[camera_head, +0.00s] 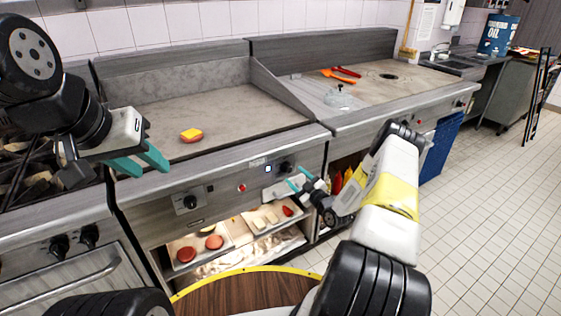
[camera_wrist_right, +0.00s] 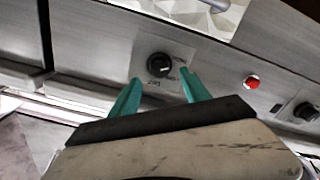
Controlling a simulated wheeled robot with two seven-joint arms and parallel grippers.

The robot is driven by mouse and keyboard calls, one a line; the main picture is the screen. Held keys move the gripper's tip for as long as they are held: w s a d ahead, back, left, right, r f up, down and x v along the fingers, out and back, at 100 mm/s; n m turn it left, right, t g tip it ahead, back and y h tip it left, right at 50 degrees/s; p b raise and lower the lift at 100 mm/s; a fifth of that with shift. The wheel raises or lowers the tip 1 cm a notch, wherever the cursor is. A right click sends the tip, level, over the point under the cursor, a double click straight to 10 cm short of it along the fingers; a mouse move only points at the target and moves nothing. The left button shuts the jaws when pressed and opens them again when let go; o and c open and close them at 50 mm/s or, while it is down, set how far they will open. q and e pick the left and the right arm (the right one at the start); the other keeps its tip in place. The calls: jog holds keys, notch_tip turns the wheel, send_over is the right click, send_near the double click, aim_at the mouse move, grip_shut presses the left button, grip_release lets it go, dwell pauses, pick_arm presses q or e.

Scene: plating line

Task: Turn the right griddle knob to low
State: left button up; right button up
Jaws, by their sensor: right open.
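The right griddle knob (camera_head: 285,168) is a black dial on the steel front panel. In the right wrist view the knob (camera_wrist_right: 158,66) shows a short pale mark pointing toward picture right; the lettering around it is too small to read. My right gripper (camera_head: 297,178) is open in front of this knob. In the wrist view its two teal fingers (camera_wrist_right: 160,80) are apart, with the knob just beyond and between their tips; I cannot tell whether they touch it. My left gripper (camera_head: 152,172) is open and empty above the griddle's front edge.
The left griddle knob (camera_head: 190,202) and a red button (camera_head: 241,187) share the panel. A yellow-topped patty (camera_head: 191,135) lies on the griddle plate (camera_head: 225,110). Trays with patties and buns (camera_head: 186,254) stand on the shelf below. Red and yellow bottles (camera_head: 337,182) stand right of my right gripper.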

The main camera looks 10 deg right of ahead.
aim_at(289, 169)
jog(key=x, duration=0.5)
grip_shut()
